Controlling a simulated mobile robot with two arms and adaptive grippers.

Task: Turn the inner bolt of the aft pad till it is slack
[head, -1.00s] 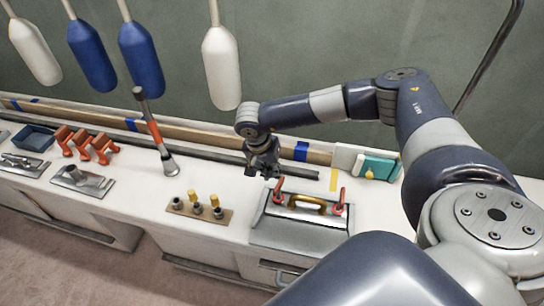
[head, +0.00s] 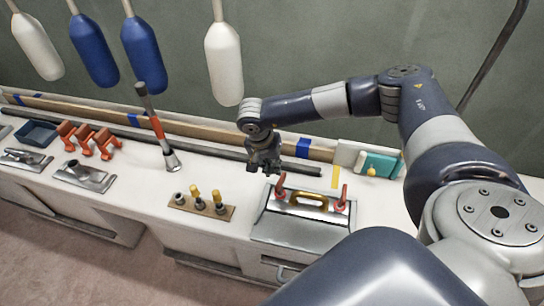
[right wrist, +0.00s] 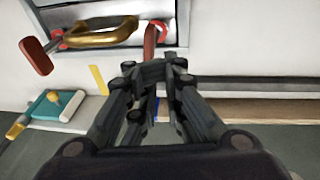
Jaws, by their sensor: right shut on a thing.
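My right gripper (head: 265,166) is over the counter beside the grey toolbox (head: 296,231). Two grey metal fittings with flat plates, possibly the pads, lie at the left: one nearer (head: 85,175), one further left (head: 25,160). I cannot tell which is the aft pad, and their bolts are too small to make out. My left gripper is not in view.
A second red handle (head: 343,197) stands at the toolbox's right end, past its yellow handle (head: 308,197). A wooden board (head: 201,208) holds several small parts. A long-handled tool (head: 157,130) stands upright, with orange clamps (head: 88,139) left of it. A dark rail runs along the back.

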